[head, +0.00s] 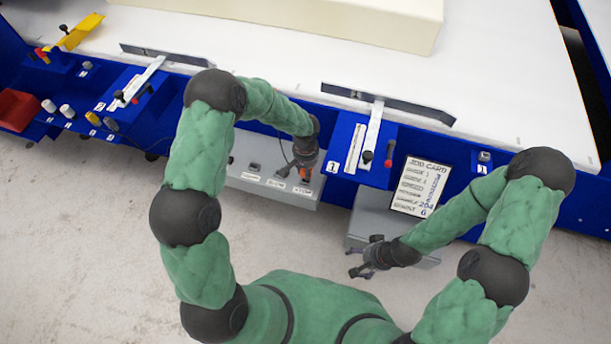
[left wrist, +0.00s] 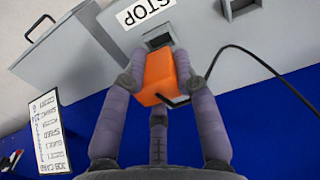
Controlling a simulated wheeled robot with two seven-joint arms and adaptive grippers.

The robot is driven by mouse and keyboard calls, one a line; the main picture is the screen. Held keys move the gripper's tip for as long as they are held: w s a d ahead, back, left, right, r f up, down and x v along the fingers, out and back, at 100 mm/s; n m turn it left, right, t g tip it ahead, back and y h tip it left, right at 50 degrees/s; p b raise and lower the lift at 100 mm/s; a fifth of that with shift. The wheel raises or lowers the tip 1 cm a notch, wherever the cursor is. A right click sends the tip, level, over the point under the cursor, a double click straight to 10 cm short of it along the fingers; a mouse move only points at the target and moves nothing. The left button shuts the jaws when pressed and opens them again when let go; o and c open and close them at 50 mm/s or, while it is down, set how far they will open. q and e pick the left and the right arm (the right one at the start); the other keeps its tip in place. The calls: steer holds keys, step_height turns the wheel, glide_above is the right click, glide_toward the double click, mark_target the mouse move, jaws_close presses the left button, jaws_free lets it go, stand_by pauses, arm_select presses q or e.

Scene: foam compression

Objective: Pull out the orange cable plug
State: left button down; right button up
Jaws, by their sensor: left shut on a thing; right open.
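The orange cable plug (left wrist: 157,78) is between the fingers of my left gripper (left wrist: 160,85) in the left wrist view, with a black cable (left wrist: 240,55) running from it to the right. The plug sits close to a dark square socket (left wrist: 158,40) under the STOP label (left wrist: 146,10); I cannot tell whether its end is still inside. In the head view my left gripper (head: 304,165) is at the right end of the grey control box, with a bit of the orange plug showing below it. My right gripper (head: 366,262) is open and empty, low in front of a grey box.
The grey control box (head: 250,160) has another socket (head: 254,167) left of the plug. A job card (head: 421,187) leans right of it. A blue bench frame (head: 343,140) with levers and a white table top (head: 290,60) stands behind. A red bin (head: 17,110) is far left.

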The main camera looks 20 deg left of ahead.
arm_select(q)
steer(key=shift+r+p, duration=0.75)
steer(key=shift+r, duration=0.55)
